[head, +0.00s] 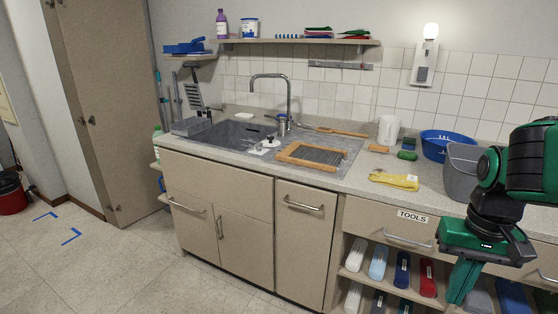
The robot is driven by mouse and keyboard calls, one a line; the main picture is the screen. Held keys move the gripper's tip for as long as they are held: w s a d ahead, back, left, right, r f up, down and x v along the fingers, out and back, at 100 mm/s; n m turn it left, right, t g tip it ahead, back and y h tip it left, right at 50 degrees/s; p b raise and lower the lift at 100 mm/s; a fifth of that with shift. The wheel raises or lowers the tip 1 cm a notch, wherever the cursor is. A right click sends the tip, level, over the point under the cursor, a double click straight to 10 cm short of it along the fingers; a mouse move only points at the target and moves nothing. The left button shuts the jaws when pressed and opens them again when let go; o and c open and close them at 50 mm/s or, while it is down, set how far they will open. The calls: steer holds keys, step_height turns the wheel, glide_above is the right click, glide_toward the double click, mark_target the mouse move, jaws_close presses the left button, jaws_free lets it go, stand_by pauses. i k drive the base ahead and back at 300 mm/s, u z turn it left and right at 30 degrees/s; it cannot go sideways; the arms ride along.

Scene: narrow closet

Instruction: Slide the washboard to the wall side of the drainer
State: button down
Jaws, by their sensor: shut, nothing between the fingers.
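The washboard (287,156), a wooden frame around a dark ribbed panel, lies flat on the drainer (351,146), the steel right part of the sink unit. It lies toward the front of the drainer, with bare steel between it and the tiled wall. My gripper (459,296) is at the lower right, in front of the drawers, pointing down. It is shut and empty, well apart from the washboard.
A wooden brush (340,131) lies behind the washboard near the wall. The tap (288,95) stands at the back left, with small white items (267,144) beside the basin. A yellow cloth (394,180), blue basin (440,143) and grey bin (459,168) occupy the counter to the right.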

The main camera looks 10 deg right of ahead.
mark_target(326, 159)
steer(key=i, duration=0.95)
steer(key=z, duration=0.1)
